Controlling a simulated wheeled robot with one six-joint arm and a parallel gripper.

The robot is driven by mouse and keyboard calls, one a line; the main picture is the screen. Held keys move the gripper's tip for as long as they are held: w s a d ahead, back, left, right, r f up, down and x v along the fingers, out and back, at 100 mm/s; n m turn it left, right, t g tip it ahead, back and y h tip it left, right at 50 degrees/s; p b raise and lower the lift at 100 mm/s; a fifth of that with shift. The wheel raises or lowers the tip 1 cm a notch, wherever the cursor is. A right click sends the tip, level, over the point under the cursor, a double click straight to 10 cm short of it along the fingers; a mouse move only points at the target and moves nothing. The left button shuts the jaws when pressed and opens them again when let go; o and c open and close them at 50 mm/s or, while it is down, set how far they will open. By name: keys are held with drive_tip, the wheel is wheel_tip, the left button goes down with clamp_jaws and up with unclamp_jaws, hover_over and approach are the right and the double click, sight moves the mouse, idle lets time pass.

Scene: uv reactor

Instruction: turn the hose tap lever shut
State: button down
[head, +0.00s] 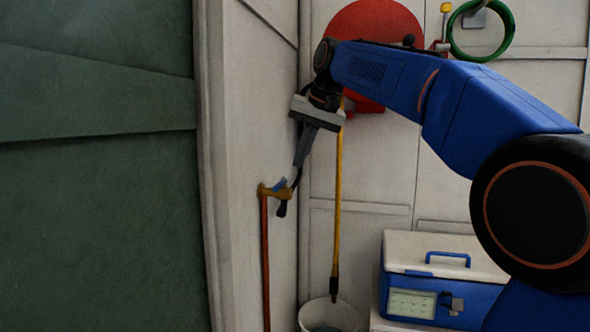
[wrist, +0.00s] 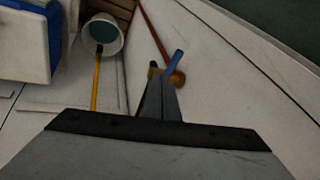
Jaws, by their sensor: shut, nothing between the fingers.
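The hose tap (head: 268,191) is a brass fitting on the pale wall post, low and left of my arm in the head view. In the wrist view the brass tap (wrist: 178,78) and the blue lever (wrist: 174,63) show just right of my fingertips. My gripper (head: 296,179) points down beside the tap, its fingers together and empty. In the wrist view the gripper (wrist: 156,75) partly covers the tap's left side. I cannot tell whether the fingers touch the lever.
A red hose (head: 266,265) runs down from the tap. A yellow pole (head: 338,220) stands in a white bucket (head: 330,316) to the right. A blue and white cooler-like box (head: 445,262) sits farther right. A dark green panel (head: 95,200) fills the left.

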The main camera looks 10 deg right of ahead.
drive_tip(key=v, duration=0.7)
drive_tip(key=m+g+y, duration=0.2)
drive_tip(key=y, duration=0.1)
approach(278, 184)
drive_tip(key=x, duration=0.6)
drive_tip(key=shift+w+d+f, duration=0.2)
drive_tip(key=shift+d+f, duration=0.05)
drive_tip(key=shift+f, duration=0.05)
drive_tip(key=shift+w+a+f+y, duration=0.1)
drive_tip(key=shift+a+f+y, duration=0.25)
drive_tip(key=shift+a, duration=0.25)
drive_tip(key=shift+f, duration=0.1)
